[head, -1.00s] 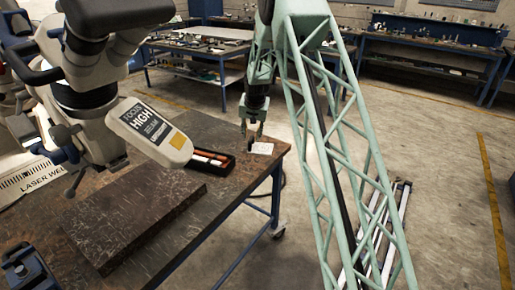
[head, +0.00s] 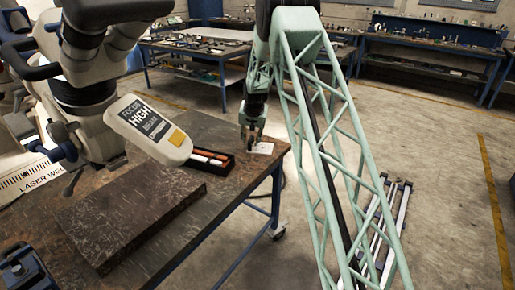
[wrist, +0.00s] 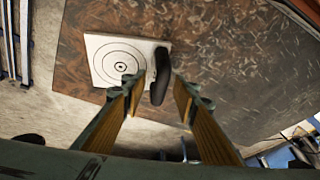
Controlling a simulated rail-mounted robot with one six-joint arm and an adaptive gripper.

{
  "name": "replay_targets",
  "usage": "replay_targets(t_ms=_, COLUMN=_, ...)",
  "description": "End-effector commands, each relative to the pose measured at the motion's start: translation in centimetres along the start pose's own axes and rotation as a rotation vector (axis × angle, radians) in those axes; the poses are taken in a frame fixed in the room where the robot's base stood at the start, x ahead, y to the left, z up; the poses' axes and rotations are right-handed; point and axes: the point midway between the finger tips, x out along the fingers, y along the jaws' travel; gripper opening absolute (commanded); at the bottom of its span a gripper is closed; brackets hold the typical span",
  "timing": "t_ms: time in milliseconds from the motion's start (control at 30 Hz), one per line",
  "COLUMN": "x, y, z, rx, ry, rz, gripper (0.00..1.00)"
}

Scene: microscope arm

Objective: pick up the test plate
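The test plate is a white square with concentric black rings (wrist: 108,60), and a dark upright handle (wrist: 159,76) stands at its right side in the wrist view. In the head view the plate (head: 264,148) lies near the far right corner of the brown worktable. My gripper (wrist: 160,90) is open, with yellow-sided fingers. In the wrist view the handle appears between the fingertips, with a gap to each finger; whether it is level with them I cannot tell. In the head view my gripper (head: 250,136) is just above the plate and hides part of it.
A black tray with red and white pieces (head: 211,158) lies left of the plate. A thick dark slab (head: 130,215) lies on the worktable (head: 205,225).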

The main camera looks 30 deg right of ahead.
Motion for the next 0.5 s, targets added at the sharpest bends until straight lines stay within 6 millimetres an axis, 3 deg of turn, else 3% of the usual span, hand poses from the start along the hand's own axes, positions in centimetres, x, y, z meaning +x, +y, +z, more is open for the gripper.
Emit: replay_targets(t_ms=500, x=-0.03, y=0.01, z=0.01, rx=0.000, ry=0.000, rz=0.000, gripper=0.25)
